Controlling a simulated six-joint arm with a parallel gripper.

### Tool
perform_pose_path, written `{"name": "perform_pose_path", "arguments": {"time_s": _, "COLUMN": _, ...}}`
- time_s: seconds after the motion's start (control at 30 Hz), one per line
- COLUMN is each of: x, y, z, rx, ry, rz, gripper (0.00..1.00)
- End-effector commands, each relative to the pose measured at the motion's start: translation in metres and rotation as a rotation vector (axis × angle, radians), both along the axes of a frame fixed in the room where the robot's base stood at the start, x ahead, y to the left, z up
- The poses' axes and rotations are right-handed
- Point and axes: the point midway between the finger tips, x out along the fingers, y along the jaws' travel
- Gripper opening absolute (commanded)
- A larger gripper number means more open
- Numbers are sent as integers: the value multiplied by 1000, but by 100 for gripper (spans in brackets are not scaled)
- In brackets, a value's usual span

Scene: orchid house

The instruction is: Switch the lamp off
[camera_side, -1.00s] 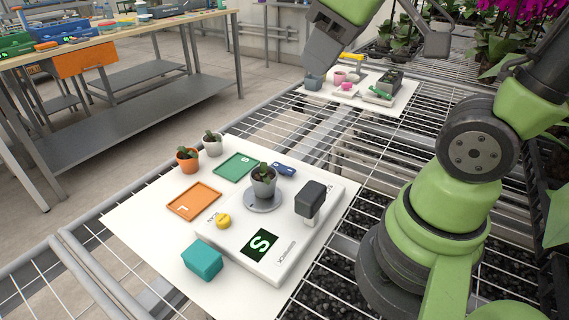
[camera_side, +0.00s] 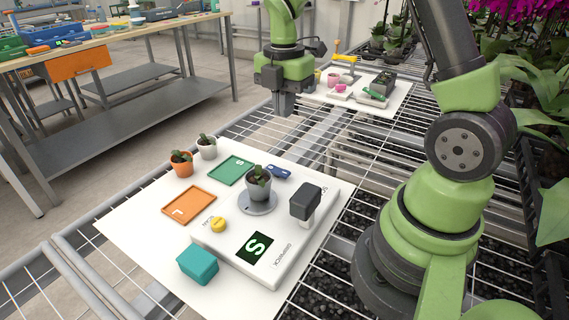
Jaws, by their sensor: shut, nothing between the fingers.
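My gripper (camera_side: 284,104) is shut and empty. It points down, high over the rack behind the near white mat, apart from everything on it. A white device (camera_side: 225,246) lies on that mat, with a yellow knob (camera_side: 218,224) on its left part and a dark screen (camera_side: 255,247) showing an "S". A round grey plate on it carries a small potted plant (camera_side: 258,183). A black block on a short light post (camera_side: 305,201) stands at its right side. I cannot tell for certain which thing is the lamp, or whether any light is lit.
A farther mat (camera_side: 394,111) holds several small items. Wire rack surrounds both mats.

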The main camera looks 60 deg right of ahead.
Motion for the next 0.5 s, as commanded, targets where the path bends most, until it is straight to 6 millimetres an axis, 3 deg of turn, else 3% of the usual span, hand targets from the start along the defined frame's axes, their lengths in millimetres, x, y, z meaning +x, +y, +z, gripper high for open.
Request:
{"name": "perform_pose_path", "arguments": {"time_s": 0.27, "x": 0, "y": 0, "z": -3, "rx": 1, "ry": 1, "rz": -2, "gripper": 0}}
{"name": "perform_pose_path", "arguments": {"time_s": 0.5, "x": -1, "y": 1, "z": -39, "rx": 3, "ry": 7, "rz": -3, "gripper": 0}}
